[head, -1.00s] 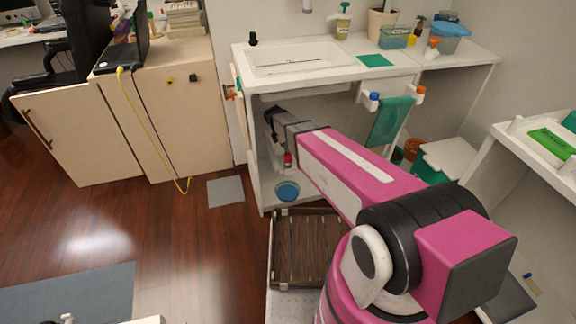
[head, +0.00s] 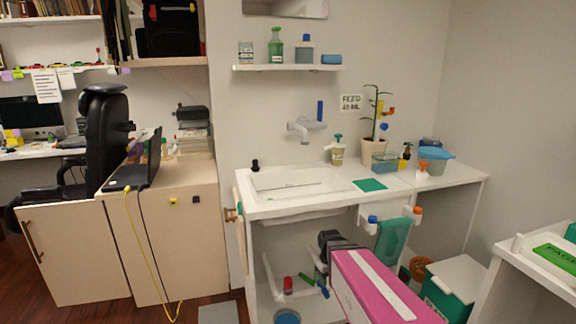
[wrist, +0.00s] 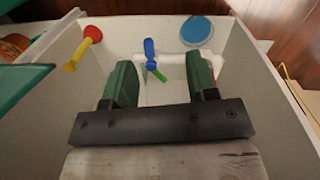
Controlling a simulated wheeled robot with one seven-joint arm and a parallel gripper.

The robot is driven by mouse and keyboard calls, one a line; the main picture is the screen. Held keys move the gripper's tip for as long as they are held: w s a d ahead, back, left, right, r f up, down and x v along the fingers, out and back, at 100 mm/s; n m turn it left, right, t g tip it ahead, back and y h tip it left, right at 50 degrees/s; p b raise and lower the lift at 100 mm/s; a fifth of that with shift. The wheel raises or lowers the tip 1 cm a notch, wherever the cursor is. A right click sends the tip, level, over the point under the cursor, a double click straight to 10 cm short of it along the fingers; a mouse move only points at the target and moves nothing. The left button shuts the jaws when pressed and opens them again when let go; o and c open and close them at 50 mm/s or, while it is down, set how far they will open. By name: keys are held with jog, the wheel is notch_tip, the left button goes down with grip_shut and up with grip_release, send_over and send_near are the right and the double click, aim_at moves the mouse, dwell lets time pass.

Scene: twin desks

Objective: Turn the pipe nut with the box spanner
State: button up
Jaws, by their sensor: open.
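My gripper (wrist: 162,80) is open, with two green-padded fingers spread and nothing gripped between them. In the head view its dark end (head: 329,242) is at the front of the open sink cabinet. A white pipe (wrist: 174,59) runs inside the cabinet, beyond the fingers. A blue-and-green piece (wrist: 150,52) shows in line with the gap between the fingers, apart from them. In the head view a red fitting (head: 288,284) sits by the white pipework, with a green stick (head: 306,279) and a blue one (head: 323,288) beside it. I cannot tell which is the nut or the box spanner.
A blue bowl (wrist: 196,31) lies on the cabinet floor. A red-and-yellow piece (wrist: 85,47) is near one cabinet wall. A green towel (head: 391,243) hangs at the cabinet front. A sink (head: 292,184) is above, and a green bin (head: 452,290) stands right.

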jog(key=s+d+r+m, duration=0.2)
jog(key=s+d+m, duration=0.1)
jog(key=s+m, duration=0.1)
jog(key=shift+s+d+r+m+y, duration=0.15)
jog(key=shift+s+m+y, duration=0.25)
jog(key=shift+m, duration=0.1)
dwell(0.4)
